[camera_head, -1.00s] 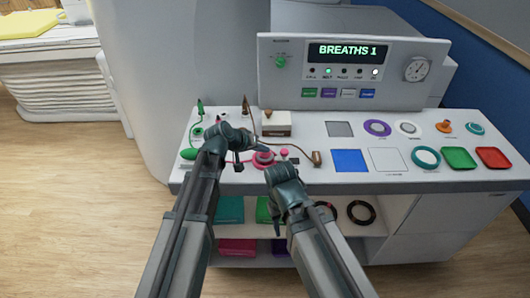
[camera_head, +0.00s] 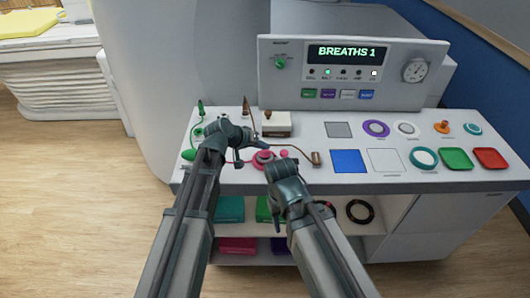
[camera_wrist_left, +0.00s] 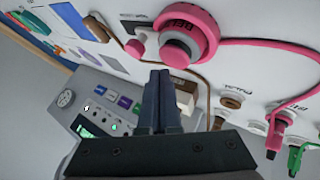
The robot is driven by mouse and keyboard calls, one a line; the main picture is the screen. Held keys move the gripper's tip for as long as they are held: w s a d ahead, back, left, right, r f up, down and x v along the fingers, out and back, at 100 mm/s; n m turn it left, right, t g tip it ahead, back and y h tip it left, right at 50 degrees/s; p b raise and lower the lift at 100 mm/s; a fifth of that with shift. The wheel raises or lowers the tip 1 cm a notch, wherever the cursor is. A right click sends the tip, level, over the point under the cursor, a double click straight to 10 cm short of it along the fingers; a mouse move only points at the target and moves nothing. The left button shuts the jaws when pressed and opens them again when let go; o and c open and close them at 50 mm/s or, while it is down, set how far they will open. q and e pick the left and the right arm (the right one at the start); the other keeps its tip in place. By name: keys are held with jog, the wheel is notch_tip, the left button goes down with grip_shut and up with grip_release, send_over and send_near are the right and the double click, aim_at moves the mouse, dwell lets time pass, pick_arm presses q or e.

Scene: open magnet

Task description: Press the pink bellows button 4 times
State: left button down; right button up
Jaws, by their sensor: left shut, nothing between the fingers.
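The pink bellows button (camera_head: 263,160) sits on the white console top, partly hidden by my left gripper in the head view. In the left wrist view its round raised cap (camera_wrist_left: 178,50) stands in a pink lettered ring. My left gripper (camera_head: 262,145) is shut and empty, just above and beside the button. In the left wrist view its fingertips (camera_wrist_left: 160,75) appear just short of the cap; I cannot tell the exact gap. My right gripper (camera_head: 281,172) is in front of the button, its fingers mostly hidden. The display (camera_head: 347,51) reads "BREATHS 1".
A small pink knob (camera_head: 284,153) and a brown plug (camera_head: 316,158) lie right of the button. A white box with a brown knob (camera_head: 276,124) stands behind. Cables cross the left side. Coloured pads and rings fill the right side.

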aim_at(263, 155)
pick_arm(q)
jog(key=shift+r+p, duration=2.45)
jog(key=shift+r, duration=0.1)
pick_arm(e)
notch_tip(263, 155, up, 5)
jog(key=shift+f, duration=0.1)
pick_arm(q)
jog(key=shift+f, duration=0.1)
pick_arm(e)
jog(key=shift+c, duration=0.2)
grip_shut()
